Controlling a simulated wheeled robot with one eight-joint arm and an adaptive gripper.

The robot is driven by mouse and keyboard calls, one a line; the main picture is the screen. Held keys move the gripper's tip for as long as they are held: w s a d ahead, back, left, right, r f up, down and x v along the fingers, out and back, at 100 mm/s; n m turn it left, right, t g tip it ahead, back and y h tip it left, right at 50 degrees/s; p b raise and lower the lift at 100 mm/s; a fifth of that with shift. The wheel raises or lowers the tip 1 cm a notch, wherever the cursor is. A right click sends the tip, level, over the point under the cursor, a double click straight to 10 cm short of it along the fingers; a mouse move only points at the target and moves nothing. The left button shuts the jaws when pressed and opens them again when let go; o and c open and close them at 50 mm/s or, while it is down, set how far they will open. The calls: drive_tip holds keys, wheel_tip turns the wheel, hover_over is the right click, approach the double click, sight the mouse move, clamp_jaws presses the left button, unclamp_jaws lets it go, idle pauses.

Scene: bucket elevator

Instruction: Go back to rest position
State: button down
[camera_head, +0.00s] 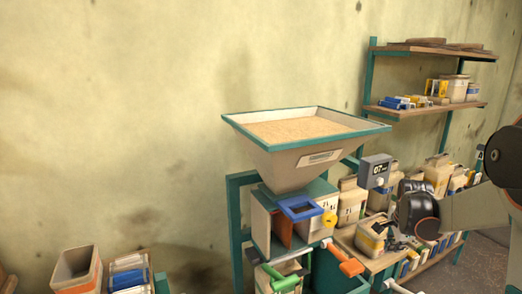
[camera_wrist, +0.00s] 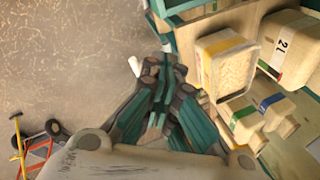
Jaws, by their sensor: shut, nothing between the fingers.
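My gripper (camera_wrist: 172,66) is shut and empty in the wrist view. Its dark and teal fingers are together above the concrete floor, just left of a teal-edged bench with containers. In the head view my arm comes in from the right edge, and my gripper (camera_head: 400,243) points down-left beside a grain-filled container (camera_head: 370,238). That open container with a yellow band also shows in the wrist view (camera_wrist: 228,72), right of the fingers and apart from them in that picture. The exact fingertips are hard to make out in the head view.
A teal-rimmed hopper (camera_head: 306,128) full of grain stands at the centre. Below it are a blue frame (camera_head: 300,208) and orange (camera_head: 345,260) and green (camera_head: 280,278) handles. Shelves (camera_head: 425,110) hold containers at right. A red-yellow wheeled object (camera_wrist: 35,150) stands on the floor.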

drive_tip(key=s+a+r+n+t, duration=0.1)
drive_tip(key=s+a+r+n, duration=0.45)
drive_tip(key=a, duration=0.35)
drive_tip(key=s+a+r+n+t, duration=0.2)
drive_tip(key=s+a+r+n, duration=0.4)
drive_tip(key=a, duration=0.3)
drive_tip(key=s+a+f+n+y+b, duration=0.1)
drive_tip(key=s+a+f+n+b, duration=0.1)
drive_tip(key=s+a+n, duration=0.6)
drive_tip(key=s, duration=0.5)
drive_tip(key=shift+s+f+t+y, duration=0.2)
drive_tip(key=shift+s+t+y, duration=0.1)
drive_tip(key=shift+t, duration=0.1)
